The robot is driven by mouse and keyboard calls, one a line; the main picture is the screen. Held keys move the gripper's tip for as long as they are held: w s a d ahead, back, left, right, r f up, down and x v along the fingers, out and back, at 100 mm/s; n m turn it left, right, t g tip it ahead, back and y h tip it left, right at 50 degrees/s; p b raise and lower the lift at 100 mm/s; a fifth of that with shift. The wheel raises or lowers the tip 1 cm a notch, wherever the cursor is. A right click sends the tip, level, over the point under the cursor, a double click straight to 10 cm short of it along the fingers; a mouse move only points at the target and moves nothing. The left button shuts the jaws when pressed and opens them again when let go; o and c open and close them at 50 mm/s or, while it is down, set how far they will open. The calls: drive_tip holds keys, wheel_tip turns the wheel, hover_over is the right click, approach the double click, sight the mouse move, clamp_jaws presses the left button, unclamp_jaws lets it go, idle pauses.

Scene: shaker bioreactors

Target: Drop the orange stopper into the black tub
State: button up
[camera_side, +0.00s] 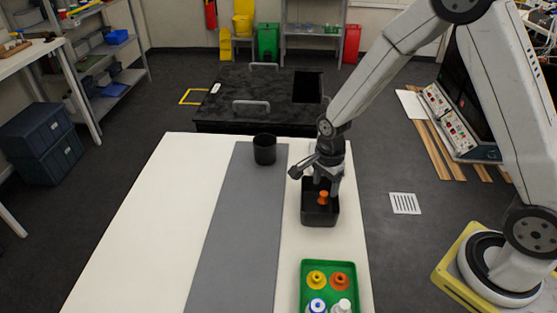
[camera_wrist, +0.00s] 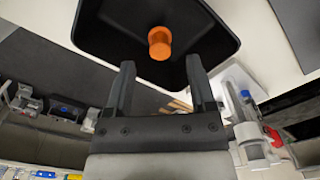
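The square black tub (camera_side: 319,217) stands on the white table near its right edge. The orange stopper (camera_side: 323,197) shows within the tub's opening, and in the wrist view the stopper (camera_wrist: 160,43) is seen against the tub's inside (camera_wrist: 112,32). I cannot tell whether it rests on the tub's floor. My gripper (camera_side: 323,190) points down over the tub. In the wrist view my gripper (camera_wrist: 161,66) has its two fingers wide apart with nothing between them. The stopper lies just past the fingertips, apart from both.
A round black cup (camera_side: 265,150) stands on the grey strip (camera_side: 240,220), left of and behind the tub. A green tray (camera_side: 329,268) with yellow and orange stoppers and bottles is at the front right. The table's left part is clear.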

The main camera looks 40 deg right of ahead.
drive_tip(key=shift+r, duration=0.1)
wheel_tip(320, 180, up, 8)
drive_tip(key=shift+f, duration=0.2)
idle(0.6)
drive_tip(key=shift+s, duration=0.1)
idle(0.4)
drive_tip(key=s+r+n+t, duration=0.2)
drive_tip(key=s+n, duration=0.8)
drive_tip(key=n, duration=0.8)
drive_tip(key=shift+s+t, duration=0.2)
drive_tip(key=shift+t, duration=0.1)
